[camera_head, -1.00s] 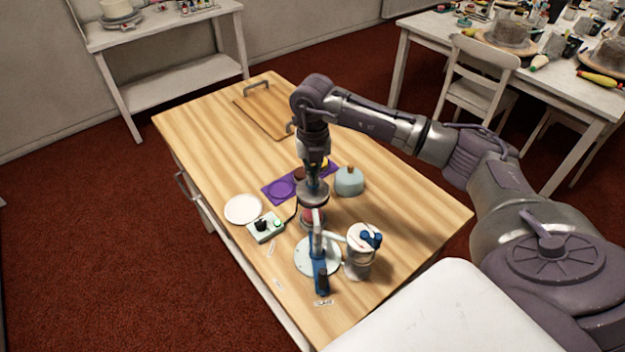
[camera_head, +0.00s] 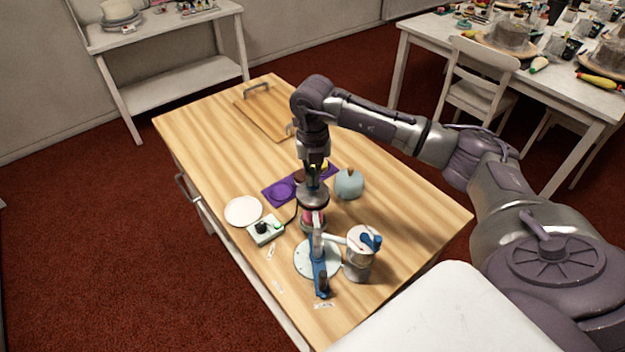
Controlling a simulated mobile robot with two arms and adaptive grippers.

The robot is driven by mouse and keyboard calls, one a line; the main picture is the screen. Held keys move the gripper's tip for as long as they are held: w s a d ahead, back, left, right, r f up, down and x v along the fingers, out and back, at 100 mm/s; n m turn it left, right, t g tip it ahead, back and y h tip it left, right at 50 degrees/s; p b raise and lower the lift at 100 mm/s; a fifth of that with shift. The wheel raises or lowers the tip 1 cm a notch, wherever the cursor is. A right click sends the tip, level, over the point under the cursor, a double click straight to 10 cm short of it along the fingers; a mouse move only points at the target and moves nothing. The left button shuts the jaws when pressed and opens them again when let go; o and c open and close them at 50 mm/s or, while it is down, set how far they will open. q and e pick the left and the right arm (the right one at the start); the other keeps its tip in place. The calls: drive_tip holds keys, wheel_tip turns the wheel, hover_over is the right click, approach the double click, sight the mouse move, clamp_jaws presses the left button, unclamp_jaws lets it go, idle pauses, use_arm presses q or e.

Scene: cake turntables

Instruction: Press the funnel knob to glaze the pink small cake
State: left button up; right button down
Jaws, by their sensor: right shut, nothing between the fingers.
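The pink small cake (camera_head: 310,217) is partly visible below a silver round funnel (camera_head: 313,197) on a stand with a blue upright (camera_head: 320,276). The stand's pale round base (camera_head: 307,258) rests on the wooden table. My right gripper (camera_head: 313,181) points straight down just above the funnel, shut and empty. The funnel knob is hidden behind the gripper, and I cannot tell whether the fingers touch it. My left gripper is not in view.
A white plate (camera_head: 243,211) and a small control box (camera_head: 265,230) lie left of the stand. A metal pot with blue parts (camera_head: 359,262) stands close on its right. A purple mat (camera_head: 280,191) and a light blue domed pot (camera_head: 348,185) are behind.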

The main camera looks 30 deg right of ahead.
drive_tip(key=shift+r+p, duration=1.7)
drive_tip(key=shift+r, duration=1.25)
drive_tip(key=shift+s+f, duration=0.1)
